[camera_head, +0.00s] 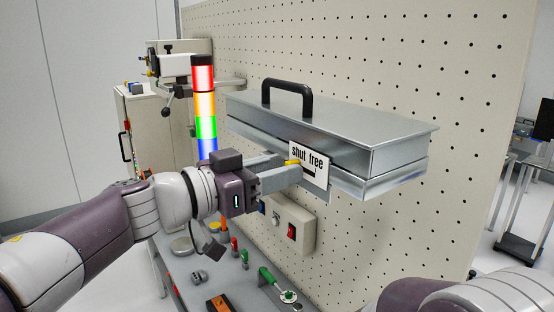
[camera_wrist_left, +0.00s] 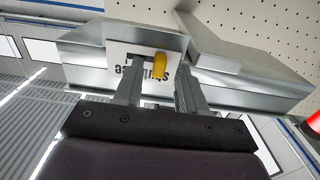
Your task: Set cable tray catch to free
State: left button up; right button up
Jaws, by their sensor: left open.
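The cable tray (camera_head: 360,132) is a grey metal box with a black handle on its lid, fixed to the pegboard. A white plate (camera_head: 318,178) on its front reads "shut free" above a dark slot. The yellow catch (camera_head: 292,162) is at the "shut" end of the slot. My left gripper (camera_head: 290,170) is at the plate with its jaws open. In the left wrist view, the catch (camera_wrist_left: 160,63) shows between the two fingers, closer to the right one; I cannot tell whether either touches it. My right gripper is out of view.
A control box (camera_head: 290,226) with a red switch is below the tray. A light tower (camera_head: 205,105) stands left of the tray. My right arm shows at the bottom right.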

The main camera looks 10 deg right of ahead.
aim_at(319, 176)
pick_arm(q)
jog(key=shift+s+d, duration=0.1)
jog(key=shift+d, duration=0.5)
jog(key=shift+a, duration=0.35)
jog(key=shift+c, duration=0.9)
jog(key=shift+a, duration=0.15)
jog(key=c, duration=0.5)
grip_shut()
jog(key=shift+s+d, duration=0.4)
jog(key=shift+s, duration=0.5)
jog(key=shift+s+d, duration=0.35)
jog(key=shift+s, duration=0.5)
jog(key=shift+s+d, duration=0.1)
jog(key=shift+s, duration=0.15)
jog(key=shift+w+f, duration=0.1)
jog(key=shift+w, duration=0.1)
jog(key=shift+o, duration=2)
grip_release()
jog(key=shift+o, duration=1.4)
jog(key=shift+s, duration=0.15)
jog(key=shift+s+d, duration=0.15)
jog(key=shift+d, duration=0.05)
jog(key=shift+a, duration=0.35)
jog(key=b+v, duration=0.4)
jog(key=v, duration=0.8)
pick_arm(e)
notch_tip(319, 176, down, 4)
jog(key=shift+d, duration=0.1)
